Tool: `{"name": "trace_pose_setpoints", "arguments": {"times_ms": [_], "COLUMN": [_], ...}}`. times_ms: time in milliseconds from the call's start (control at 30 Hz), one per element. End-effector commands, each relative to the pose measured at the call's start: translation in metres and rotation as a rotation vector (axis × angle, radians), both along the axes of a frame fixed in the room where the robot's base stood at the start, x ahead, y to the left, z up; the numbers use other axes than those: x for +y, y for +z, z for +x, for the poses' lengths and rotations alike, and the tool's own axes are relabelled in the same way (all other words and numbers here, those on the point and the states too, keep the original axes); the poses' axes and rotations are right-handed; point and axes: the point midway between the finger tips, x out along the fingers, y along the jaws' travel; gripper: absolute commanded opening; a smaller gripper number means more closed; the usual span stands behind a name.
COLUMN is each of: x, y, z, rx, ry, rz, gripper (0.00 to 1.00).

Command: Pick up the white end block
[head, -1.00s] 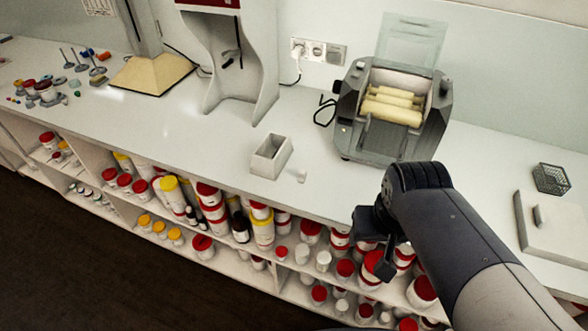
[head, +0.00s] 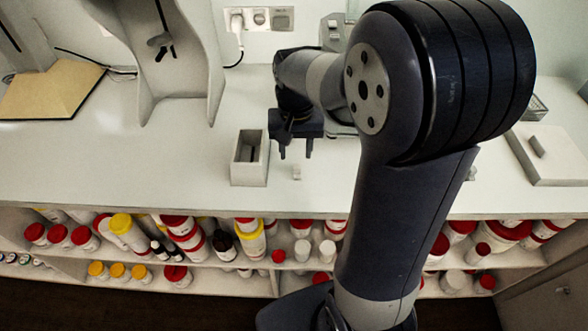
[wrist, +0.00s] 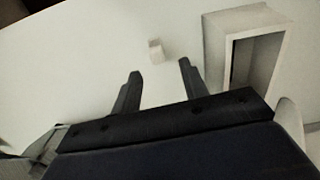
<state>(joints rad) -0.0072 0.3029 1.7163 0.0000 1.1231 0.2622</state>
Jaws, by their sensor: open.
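The white end block (head: 297,172) is a small pale piece standing on the white counter, just right of the open box. In the wrist view the end block (wrist: 156,51) lies beyond my fingertips, in line with the gap between them. My gripper (head: 296,152) is open and empty, with its fingers pointing down above the counter, slightly behind the block in the head view. My gripper (wrist: 160,72) also shows in the wrist view with its two dark fingers apart. Nothing is between them.
An open pale rectangular box (head: 250,158) stands close left of the block; it also shows in the wrist view (wrist: 250,50). My arm hides most of the roller machine. A white slab (head: 550,155) lies at right. Shelves of jars run below the counter.

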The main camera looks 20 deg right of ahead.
Motion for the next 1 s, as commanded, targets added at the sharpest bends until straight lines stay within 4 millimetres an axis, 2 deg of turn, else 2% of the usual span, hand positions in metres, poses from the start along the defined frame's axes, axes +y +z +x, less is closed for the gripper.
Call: {"name": "trace_pose_setpoints", "arguments": {"times_ms": [233, 533, 800, 1000], "x": [-0.001, -0.003, -0.003, -0.003], "y": [-0.021, -0.061, -0.064, -0.064], "z": [-0.002, -0.005, -0.004, -0.004], "rx": [0.003, 0.003, -0.001, -0.001], "ry": [0.0, 0.0, 0.001, 0.001], "rz": [0.0, 0.0, 0.0, 0.0], "gripper": [0.42, 0.42, 0.42, 0.26]}}
